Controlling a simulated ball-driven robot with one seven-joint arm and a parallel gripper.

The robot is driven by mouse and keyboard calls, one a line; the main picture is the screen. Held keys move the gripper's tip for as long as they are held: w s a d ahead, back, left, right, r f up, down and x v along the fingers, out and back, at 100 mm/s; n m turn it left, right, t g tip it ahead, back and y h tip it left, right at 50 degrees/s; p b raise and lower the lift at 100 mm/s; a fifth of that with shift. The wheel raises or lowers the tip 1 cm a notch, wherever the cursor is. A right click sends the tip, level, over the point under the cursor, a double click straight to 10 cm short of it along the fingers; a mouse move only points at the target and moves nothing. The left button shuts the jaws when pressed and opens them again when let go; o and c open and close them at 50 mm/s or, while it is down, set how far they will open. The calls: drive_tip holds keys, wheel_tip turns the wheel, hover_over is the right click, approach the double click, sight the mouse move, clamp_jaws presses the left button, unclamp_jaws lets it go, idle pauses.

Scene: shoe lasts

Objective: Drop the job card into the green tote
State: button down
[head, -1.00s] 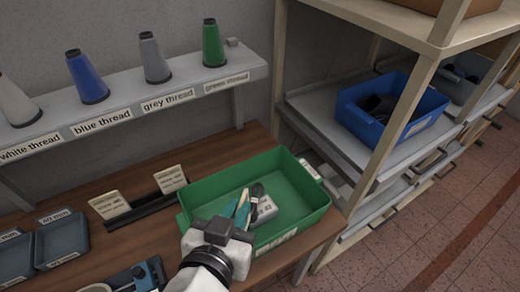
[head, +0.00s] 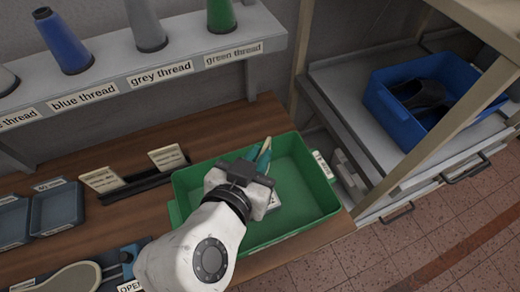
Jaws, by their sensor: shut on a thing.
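The green tote (head: 311,207) stands on the wooden bench at its right end, open at the top. My gripper (head: 259,161) is over the tote, inside its outline in the head view. It is shut on a thin piece with a tan edge, which I take to be the job card (head: 266,146); teal shows beside it. The jaws hide most of it, and I cannot tell its height above the tote floor.
A black card rack (head: 145,186) with two cream cards stands left of the tote. Grey trays (head: 55,211) are at the far left. A thread shelf (head: 180,68) runs behind. A blue bin (head: 398,122) with dark contents sits on the right rack.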

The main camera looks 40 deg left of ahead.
wheel_tip(320, 180, down, 5)
drive_tip(key=b, duration=0.3)
drive_tip(key=c, duration=1.1)
unclamp_jaws()
drive_tip(key=shift+r, duration=0.1)
drive_tip(key=b+v, duration=0.2)
drive_tip(key=v, duration=0.8)
drive_tip(key=shift+s+r, duration=0.2)
drive_tip(key=shift+s, duration=0.1)
drive_tip(key=shift+d, duration=0.1)
